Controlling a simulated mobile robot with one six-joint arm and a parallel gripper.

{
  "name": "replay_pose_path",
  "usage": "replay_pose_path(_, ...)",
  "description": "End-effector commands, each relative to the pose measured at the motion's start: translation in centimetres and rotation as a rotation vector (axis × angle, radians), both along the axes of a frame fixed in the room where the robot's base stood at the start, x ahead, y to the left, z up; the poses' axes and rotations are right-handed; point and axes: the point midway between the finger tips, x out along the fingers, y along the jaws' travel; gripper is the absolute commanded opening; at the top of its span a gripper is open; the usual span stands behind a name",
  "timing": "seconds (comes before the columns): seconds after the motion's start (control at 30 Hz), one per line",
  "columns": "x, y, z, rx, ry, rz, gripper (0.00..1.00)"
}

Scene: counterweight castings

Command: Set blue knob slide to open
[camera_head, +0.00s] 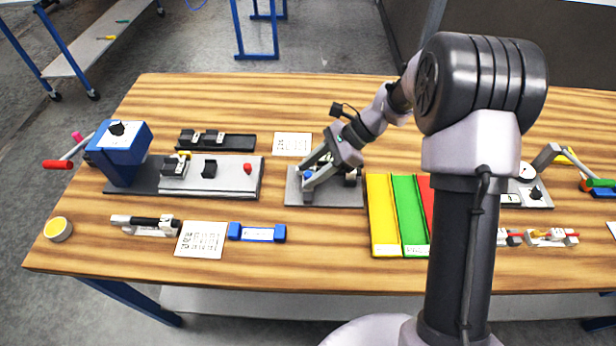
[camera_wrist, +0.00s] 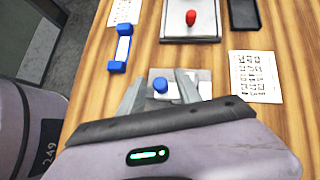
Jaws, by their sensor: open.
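The blue knob (camera_head: 308,174) shows in the head view on a grey plate (camera_head: 325,199) in the middle of the table, partly covered by my gripper (camera_head: 315,177). In the wrist view the blue knob (camera_wrist: 160,85) stands between the two grey fingers of my gripper (camera_wrist: 160,78), which are open with a gap on each side. A pale strip lies beside the knob on the plate (camera_wrist: 204,75). The markings for the slide's positions are hidden or too small to read.
Yellow, green and red trays (camera_head: 383,215) stand just right of the plate. A blue-ended bar (camera_head: 257,233) and a printed sheet (camera_head: 202,240) lie to the left front. A grey fixture with a red knob (camera_head: 247,168) is left. Bare wood lies in front of the plate.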

Motion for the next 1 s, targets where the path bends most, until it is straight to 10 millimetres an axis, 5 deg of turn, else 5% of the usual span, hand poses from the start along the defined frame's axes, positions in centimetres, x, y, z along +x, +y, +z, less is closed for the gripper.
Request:
replay_pose_path(0.4, -0.17, 0.74, -0.68, 0.0, 0.0, 0.0, 0.39)
replay_pose_path(0.6, -0.17, 0.72, -0.69, -0.001, -0.001, 0.001, 0.0)
replay_pose_path(1.0, -0.16, 0.71, -0.69, -0.001, -0.001, 0.001, 0.0)
